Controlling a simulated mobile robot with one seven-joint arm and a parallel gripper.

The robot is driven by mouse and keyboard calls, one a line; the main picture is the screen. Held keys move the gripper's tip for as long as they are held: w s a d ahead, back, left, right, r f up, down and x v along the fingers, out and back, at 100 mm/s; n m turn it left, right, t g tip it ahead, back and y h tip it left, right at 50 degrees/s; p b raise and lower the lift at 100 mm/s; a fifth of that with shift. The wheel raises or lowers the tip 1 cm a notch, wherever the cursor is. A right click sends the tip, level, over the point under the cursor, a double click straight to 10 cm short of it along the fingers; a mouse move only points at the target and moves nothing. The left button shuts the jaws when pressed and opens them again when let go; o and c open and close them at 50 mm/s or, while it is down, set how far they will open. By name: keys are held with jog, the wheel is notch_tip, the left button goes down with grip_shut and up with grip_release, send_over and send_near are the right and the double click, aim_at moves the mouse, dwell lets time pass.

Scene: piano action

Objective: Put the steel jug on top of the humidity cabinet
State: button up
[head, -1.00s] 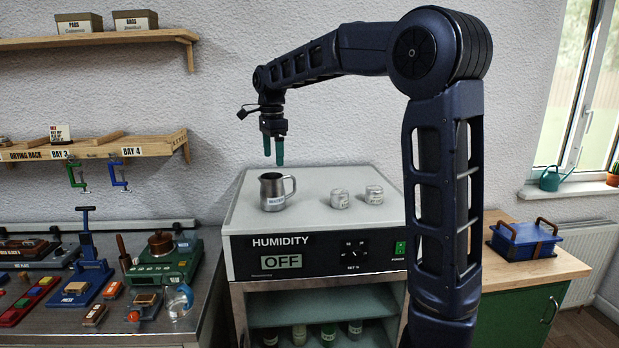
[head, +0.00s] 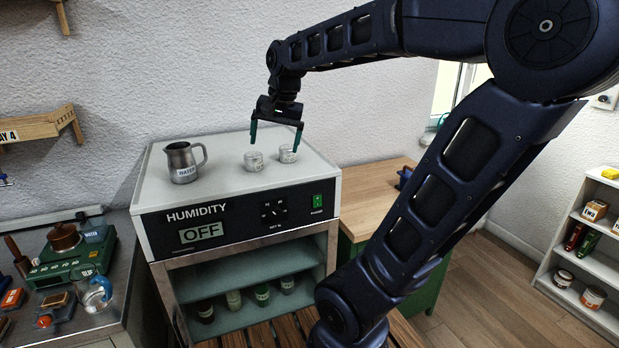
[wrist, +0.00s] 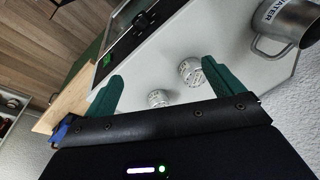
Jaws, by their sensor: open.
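The steel jug (head: 183,160), labelled WATER, stands upright on the left part of the top of the humidity cabinet (head: 225,180). It also shows at the upper right of the wrist view (wrist: 284,22), with its handle in sight. My gripper (head: 276,144) is open and empty, its green fingers spread, above the right part of the cabinet top. It is apart from the jug, to its right. In the wrist view my fingers (wrist: 160,82) frame two small light jars, with nothing held.
Two small jars, a left one (head: 254,161) and a right one (head: 288,154), stand on the cabinet top below my gripper. The cabinet's open shelf holds several jars. A wooden counter (head: 375,187) is at right, a workbench with a green device (head: 70,262) at left.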

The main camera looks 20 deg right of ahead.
jog(key=s+d+f+n+t, duration=0.1)
jog(key=s+d+f+n, duration=0.1)
jog(key=s, duration=0.3)
jog(key=s+d+f+n+t+h, duration=0.1)
jog(key=s+d+f+n, duration=0.2)
jog(key=s+f, duration=0.2)
jog(key=shift+s+d+f, duration=0.15)
jog(key=shift+s+f, duration=0.05)
jog(key=shift+s, duration=0.2)
